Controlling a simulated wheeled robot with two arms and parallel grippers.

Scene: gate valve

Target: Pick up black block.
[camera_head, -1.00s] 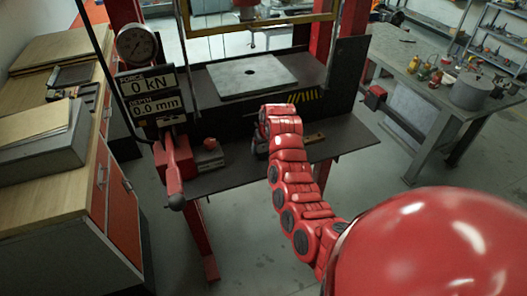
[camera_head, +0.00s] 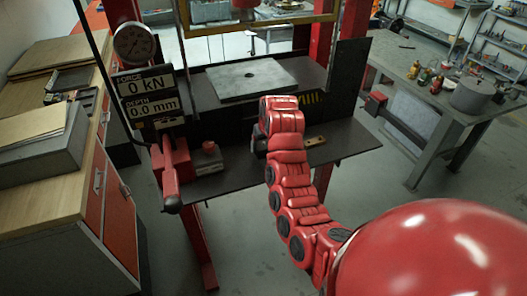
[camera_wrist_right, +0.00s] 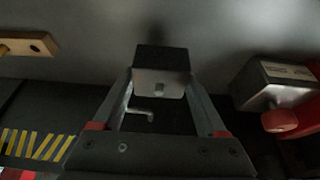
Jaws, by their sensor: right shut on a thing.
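The black block (camera_wrist_right: 160,57) shows in the right wrist view between the fingertips of my right gripper (camera_wrist_right: 160,82). Its top is dark and the face toward the camera is lighter grey with a small round mark. My right gripper is shut on it. In the head view my red right arm reaches over the dark shelf (camera_head: 225,172) of the press, and it hides the block and most of the gripper. I cannot tell there how far the block is above the shelf. My left gripper is not in view.
A wooden bar (camera_wrist_right: 28,43) with a hole and a grey block with a red knob (camera_wrist_right: 272,82) lie on either side of the gripper. The press plate (camera_head: 250,80) is behind. A wooden bench (camera_head: 40,215) stands left, a grey worktable (camera_head: 410,70) right.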

